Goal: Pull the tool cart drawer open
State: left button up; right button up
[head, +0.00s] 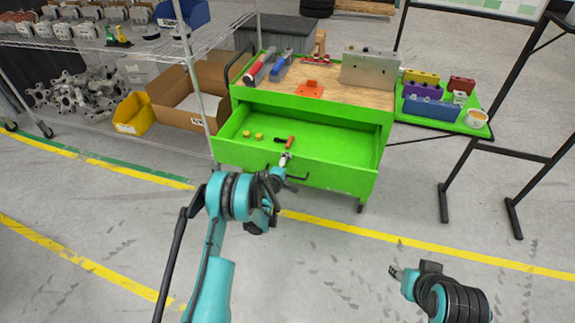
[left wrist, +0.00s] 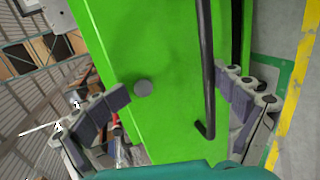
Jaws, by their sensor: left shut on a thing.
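The green tool cart (head: 377,150) stands in the middle of the head view. Its drawer (head: 350,160) is pulled out toward me, with its inside in view. My left gripper (head: 284,168) is at the middle of the drawer front, shut on the black drawer handle (head: 299,177). The left wrist view shows the handle bar (left wrist: 206,70) between the fingers, against the green drawer front (left wrist: 165,125). The exact finger contact is hard to see. My right gripper (head: 396,272) is away from the cart at the lower right, small and partly seen.
The drawer holds two yellow pieces (head: 259,136) and an orange-handled tool (head: 290,141). A metal box (head: 370,69) and tools lie on the cart top. A wire shelf (head: 215,30) stands left. A black frame (head: 443,200) stands right. The floor in front is clear.

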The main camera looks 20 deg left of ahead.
pick_arm(q)
jog(key=shift+t, duration=0.4)
jog(key=s+r, duration=0.4)
jog(key=r, duration=0.1)
jog(key=shift+s+d, duration=0.15)
jog(key=shift+d, duration=0.15)
jog(key=c, duration=0.8)
jog(key=shift+s+f, duration=0.2)
jog(key=shift+s, duration=0.15)
jog(key=shift+c, duration=0.7)
jog(key=shift+s+a, duration=0.2)
jog(key=shift+s, duration=0.9)
jog(key=shift+s+a, duration=0.15)
jog(key=shift+s, duration=0.95)
pick_arm(e)
jog(key=shift+s+d+r, duration=0.15)
jog(key=shift+s, duration=0.45)
jog(key=shift+s+d+r, duration=0.15)
jog(key=shift+s, duration=0.45)
